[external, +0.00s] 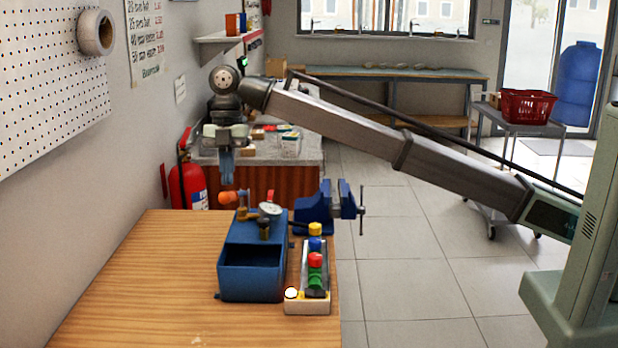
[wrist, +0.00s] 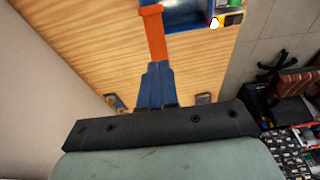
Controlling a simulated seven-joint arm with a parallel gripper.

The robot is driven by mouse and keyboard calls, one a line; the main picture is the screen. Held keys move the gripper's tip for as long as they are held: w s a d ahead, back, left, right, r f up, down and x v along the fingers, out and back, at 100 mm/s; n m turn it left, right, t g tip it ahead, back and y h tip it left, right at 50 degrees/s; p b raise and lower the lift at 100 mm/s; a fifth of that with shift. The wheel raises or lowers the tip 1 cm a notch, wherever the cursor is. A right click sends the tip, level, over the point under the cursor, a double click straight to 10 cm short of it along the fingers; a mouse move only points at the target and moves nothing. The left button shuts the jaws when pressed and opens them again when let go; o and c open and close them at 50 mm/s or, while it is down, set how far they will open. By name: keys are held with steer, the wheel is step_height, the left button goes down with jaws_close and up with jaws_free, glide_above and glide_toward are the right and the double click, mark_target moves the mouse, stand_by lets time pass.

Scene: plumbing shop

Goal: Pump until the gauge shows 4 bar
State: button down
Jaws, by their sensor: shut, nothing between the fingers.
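The blue test pump (external: 252,270) stands on the wooden bench, with an open tank at its front. Its orange handle grip (external: 229,197) sticks out to the left at the back; in the wrist view the orange handle (wrist: 156,35) runs from the tank to my fingertips. The gauge (external: 269,210) is a small round dial with a white face and some red; its reading is too small to make out. My gripper (external: 227,180) points down just above the orange grip, with its blue fingers together and empty. I cannot tell whether they touch the grip.
A tray (external: 308,308) with coloured caps stands right of the pump. A blue vise (external: 318,207) sits behind it at the bench's right edge. The wooden bench (external: 150,290) is clear to the left. A fire extinguisher (external: 188,186) stands by the wall.

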steer(key=shift+f, duration=0.1)
steer(key=shift+w+x, duration=0.15)
steer(key=shift+x, duration=1.35)
steer(key=shift+w+x, duration=0.15)
steer(key=shift+x, duration=1.35)
steer(key=v, duration=0.5)
steer(key=shift+s+r, duration=0.2)
steer(key=shift+r, duration=0.35)
steer(key=shift+r, duration=0.1)
steer(key=shift+s+v, duration=0.2)
steer(key=shift+v, duration=0.6)
steer(key=shift+s+v, duration=0.2)
steer(key=shift+v, duration=0.6)
steer(key=shift+s+v, duration=0.15)
steer(key=shift+v, duration=0.6)
steer(key=shift+r, duration=0.1)
